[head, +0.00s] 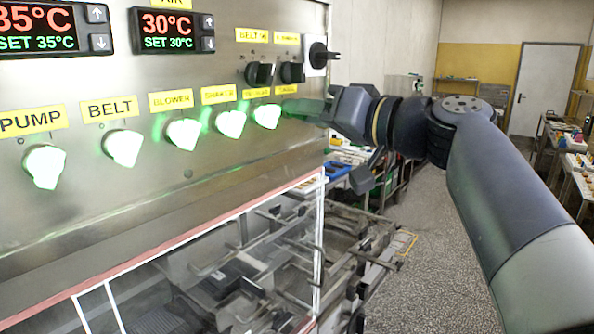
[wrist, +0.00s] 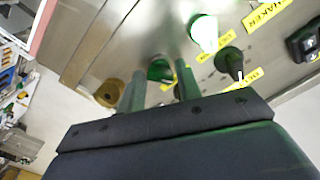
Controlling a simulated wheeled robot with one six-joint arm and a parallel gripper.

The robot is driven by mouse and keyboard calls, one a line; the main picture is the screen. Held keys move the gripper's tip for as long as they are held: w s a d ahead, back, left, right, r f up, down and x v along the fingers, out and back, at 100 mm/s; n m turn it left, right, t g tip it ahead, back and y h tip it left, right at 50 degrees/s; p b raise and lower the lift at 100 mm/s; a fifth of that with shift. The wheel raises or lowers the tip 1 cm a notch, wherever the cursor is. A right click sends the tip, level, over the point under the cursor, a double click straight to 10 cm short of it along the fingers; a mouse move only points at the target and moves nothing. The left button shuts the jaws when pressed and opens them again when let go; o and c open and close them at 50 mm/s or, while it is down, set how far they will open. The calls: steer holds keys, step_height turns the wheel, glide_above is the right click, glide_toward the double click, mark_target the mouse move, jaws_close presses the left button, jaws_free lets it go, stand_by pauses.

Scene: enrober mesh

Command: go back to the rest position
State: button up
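My gripper (head: 308,107) is at the right end of the steel control panel (head: 225,75), beside the rightmost lit knob (head: 267,116) in the head view. In the wrist view its two fingers (wrist: 161,82) stand apart with a gap between them. A dark green-tinted knob (wrist: 158,69) shows in that gap, beyond the fingers. I cannot tell whether they touch it. My gripper holds nothing that I can see. My arm stretches from the lower right of the head view to the panel.
Lit knobs line the panel, including the pump knob (head: 45,166). Black switches (head: 260,74) sit above. A framed clear guard (head: 210,265) and metal bars (head: 350,235) lie below. Cluttered tables (head: 575,165) stand at right. The grey floor (head: 430,280) between is open.

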steer(key=shift+b+v, duration=0.45)
steer(key=shift+v, duration=0.65)
